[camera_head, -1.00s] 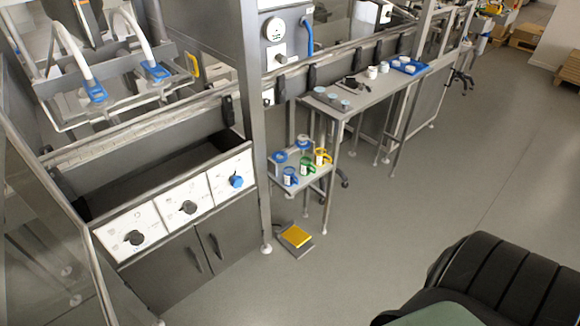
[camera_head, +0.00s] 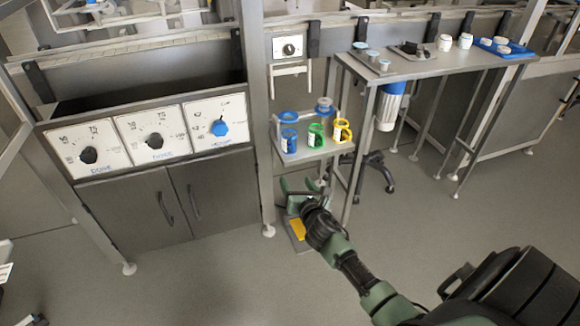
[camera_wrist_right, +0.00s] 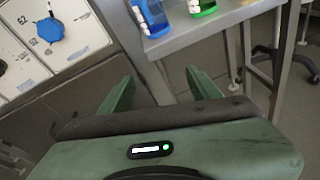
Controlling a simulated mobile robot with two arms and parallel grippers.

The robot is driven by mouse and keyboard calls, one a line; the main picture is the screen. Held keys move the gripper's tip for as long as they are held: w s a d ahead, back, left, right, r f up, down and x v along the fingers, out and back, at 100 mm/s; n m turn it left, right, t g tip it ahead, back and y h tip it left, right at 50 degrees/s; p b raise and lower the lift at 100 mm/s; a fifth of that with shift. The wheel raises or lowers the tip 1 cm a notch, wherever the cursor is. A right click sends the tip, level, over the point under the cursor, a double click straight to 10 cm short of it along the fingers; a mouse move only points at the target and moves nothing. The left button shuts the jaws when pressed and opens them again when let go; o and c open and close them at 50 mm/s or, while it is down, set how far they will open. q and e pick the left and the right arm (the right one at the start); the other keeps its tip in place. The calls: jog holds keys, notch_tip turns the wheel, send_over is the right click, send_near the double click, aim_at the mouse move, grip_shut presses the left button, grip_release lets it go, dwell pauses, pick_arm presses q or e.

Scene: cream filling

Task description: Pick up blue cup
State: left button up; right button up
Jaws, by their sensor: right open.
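The blue cup (camera_head: 289,140) stands upright at the left of the front row on a small grey shelf (camera_head: 310,154) in the head view. Its lower part also shows at the top of the right wrist view (camera_wrist_right: 150,14). A green cup (camera_head: 315,135) and a yellow cup (camera_head: 342,131) stand to its right. My right gripper (camera_head: 299,184) is open and empty, in front of and below the shelf, apart from the cups. In the right wrist view its two green fingers (camera_wrist_right: 162,88) are spread, with nothing between them. My left gripper is out of view.
Two blue-rimmed round things (camera_head: 324,104) sit at the back of the shelf. A metal post (camera_head: 258,120) and a panel with knobs (camera_head: 155,135) stand left. A yellow pedal (camera_head: 298,229) lies below. A long table (camera_head: 430,66) stands right. The floor in front is open.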

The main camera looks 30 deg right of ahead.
aim_at(293, 143)
jog(key=w+d+r+n+t+b, duration=0.1)
jog(key=r, duration=0.1)
jog(key=w+r+n+h+b, duration=0.1)
jog(key=w+r+n, duration=0.1)
jog(key=r, duration=0.1)
jog(key=w+d+r+n+t+b, duration=0.1)
jog(key=r, duration=0.2)
jog(key=shift+w+d+n+t+h, duration=0.3)
jog(key=shift+d, duration=0.05)
jog(key=x, duration=0.2)
jog(key=b+x, duration=0.1)
jog(key=x, duration=0.1)
jog(key=shift+f, duration=0.2)
jog(key=shift+w+d, duration=0.25)
jog(key=shift+w, duration=0.25)
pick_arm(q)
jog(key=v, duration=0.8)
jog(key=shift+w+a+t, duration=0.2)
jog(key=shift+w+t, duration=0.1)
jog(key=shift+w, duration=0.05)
pick_arm(e)
grip_shut()
